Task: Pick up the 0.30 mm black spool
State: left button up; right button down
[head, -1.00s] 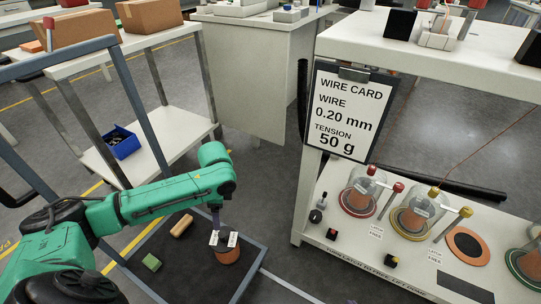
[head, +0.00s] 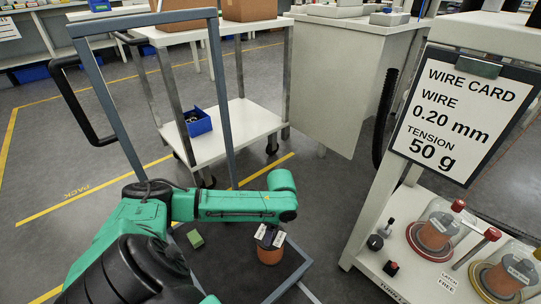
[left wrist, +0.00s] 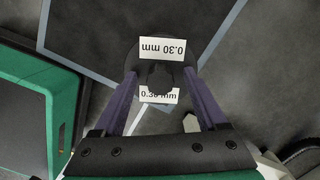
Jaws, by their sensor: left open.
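The 0.30 mm black spool (left wrist: 160,76) shows in the left wrist view as a dark round top with two white "0.30 mm" labels. In the head view the spool (head: 270,256) stands on the dark cart deck, with a copper-coloured side and black top. My left gripper (left wrist: 162,84) is open, with its two purple fingers spread on either side of the spool's hub. I cannot tell whether the fingers touch it. In the head view my left wrist is over the spool and hides part of it. My right gripper is in neither view.
A green block (head: 195,239) lies on the cart deck (head: 228,262). A grey cart frame (head: 226,90) rises behind my arm. At right stands a bench with covered spools (head: 433,236) and a wire card (head: 463,113) reading 0.20 mm, 50 g. A blue bin (head: 198,122) sits on a white shelf.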

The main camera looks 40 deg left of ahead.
pick_arm(q)
grip_shut()
dwell(1.4)
jog(key=shift+w+a, duration=0.1)
